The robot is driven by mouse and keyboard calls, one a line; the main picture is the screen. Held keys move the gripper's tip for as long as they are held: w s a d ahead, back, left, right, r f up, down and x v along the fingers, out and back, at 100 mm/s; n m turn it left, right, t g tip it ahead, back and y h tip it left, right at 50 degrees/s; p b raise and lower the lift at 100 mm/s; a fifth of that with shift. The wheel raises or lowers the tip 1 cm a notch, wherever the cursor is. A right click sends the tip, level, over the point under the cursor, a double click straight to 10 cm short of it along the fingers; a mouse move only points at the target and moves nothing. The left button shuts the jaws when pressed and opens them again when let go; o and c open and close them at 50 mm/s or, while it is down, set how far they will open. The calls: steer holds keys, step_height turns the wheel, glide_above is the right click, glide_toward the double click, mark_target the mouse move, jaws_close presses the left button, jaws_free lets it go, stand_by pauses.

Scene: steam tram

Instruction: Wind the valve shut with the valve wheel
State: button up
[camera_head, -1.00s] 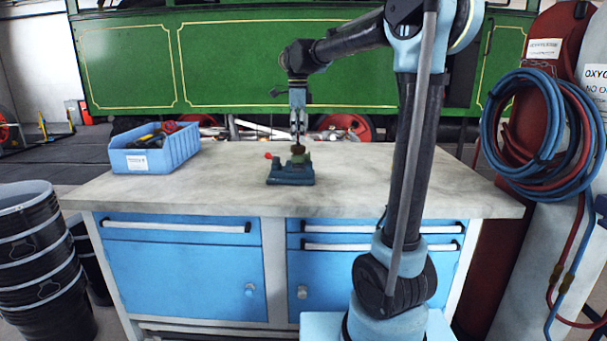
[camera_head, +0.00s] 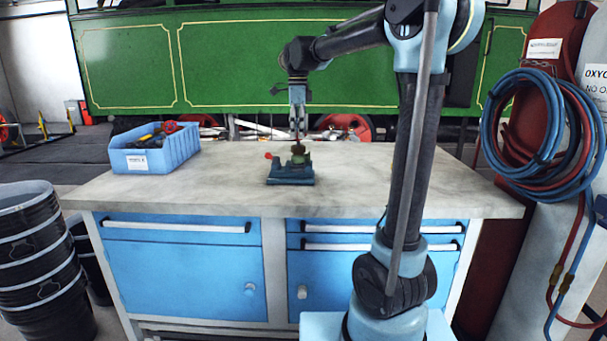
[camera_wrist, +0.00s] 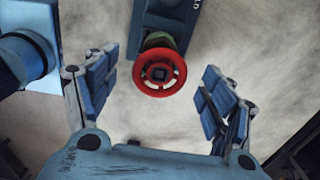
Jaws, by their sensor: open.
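My gripper (camera_wrist: 160,82) is open. Its two fingers are spread to the left and right of the wheel and apart from it. In the head view my gripper (camera_head: 298,108) points down above the valve; the fingertips are too small to make out.
The workbench top (camera_head: 400,190) is clear around the valve. A blue bin (camera_head: 155,155) with tools stands at the left. A small red knob (camera_head: 268,156) sticks out at the valve's left. Gas cylinders with coiled hoses (camera_head: 545,130) stand at the right.

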steer(key=shift+r, duration=2.1)
steer(key=shift+s, duration=0.1)
